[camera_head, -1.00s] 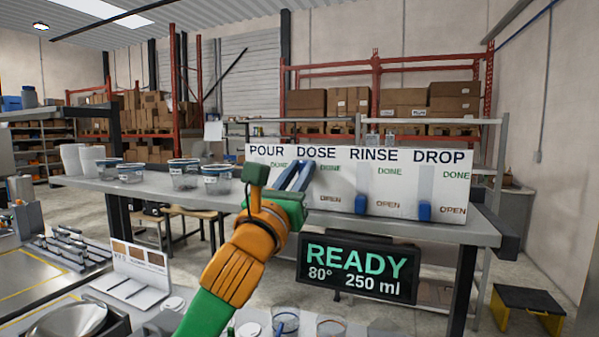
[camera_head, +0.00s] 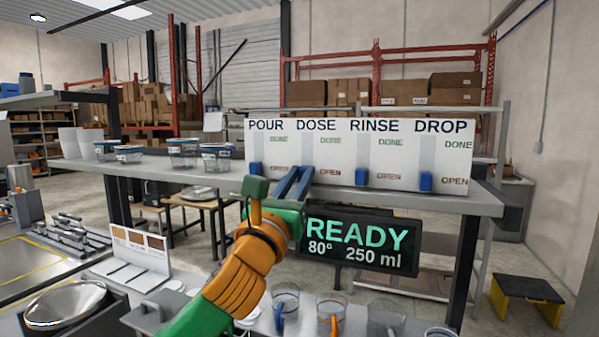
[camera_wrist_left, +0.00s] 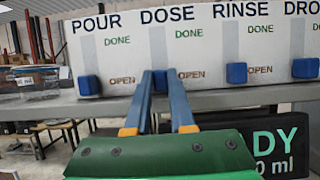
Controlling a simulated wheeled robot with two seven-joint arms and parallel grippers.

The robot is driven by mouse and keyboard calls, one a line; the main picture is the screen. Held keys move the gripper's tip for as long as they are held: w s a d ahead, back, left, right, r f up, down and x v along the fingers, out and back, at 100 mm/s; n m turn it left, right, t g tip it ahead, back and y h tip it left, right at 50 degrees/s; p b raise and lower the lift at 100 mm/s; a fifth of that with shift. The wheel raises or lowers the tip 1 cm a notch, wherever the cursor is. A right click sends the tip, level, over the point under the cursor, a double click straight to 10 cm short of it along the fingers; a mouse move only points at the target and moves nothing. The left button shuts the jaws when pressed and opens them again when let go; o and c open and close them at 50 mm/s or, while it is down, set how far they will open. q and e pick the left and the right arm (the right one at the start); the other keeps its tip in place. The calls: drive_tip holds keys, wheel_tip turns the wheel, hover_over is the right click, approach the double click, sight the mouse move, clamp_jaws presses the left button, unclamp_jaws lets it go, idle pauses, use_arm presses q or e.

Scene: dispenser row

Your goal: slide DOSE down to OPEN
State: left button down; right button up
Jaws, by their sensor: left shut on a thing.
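A white panel (camera_head: 340,175) carries the labels POUR, DOSE, RINSE and DROP, each over a groove with DONE high and OPEN low. The DOSE groove (camera_head: 316,152) is bare in its upper part. My left gripper (camera_head: 299,170) reaches the bottom of that groove, level with the OPEN mark. In the left wrist view the blue DOSE slider (camera_wrist_left: 160,82) sits between my two blue fingers, beside OPEN. My left gripper is shut on it. My right gripper is not in view.
The blue POUR slider (camera_head: 256,169), RINSE slider (camera_head: 361,177) and DROP slider (camera_head: 426,181) all sit low by OPEN. The panel stands on a grey shelf (camera_head: 400,198). A READY display (camera_head: 360,240) hangs below. Lidded tubs (camera_head: 215,156) stand to the left.

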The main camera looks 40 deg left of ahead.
use_arm(q)
drive_tip(key=shift+w+f, duration=0.1)
drive_tip(key=shift+f, duration=0.1)
drive_tip(key=c, duration=0.8)
unclamp_jaws()
drive_tip(key=shift+o, duration=0.2)
drive_tip(key=b+v, duration=0.3)
drive_tip(key=v, duration=0.4)
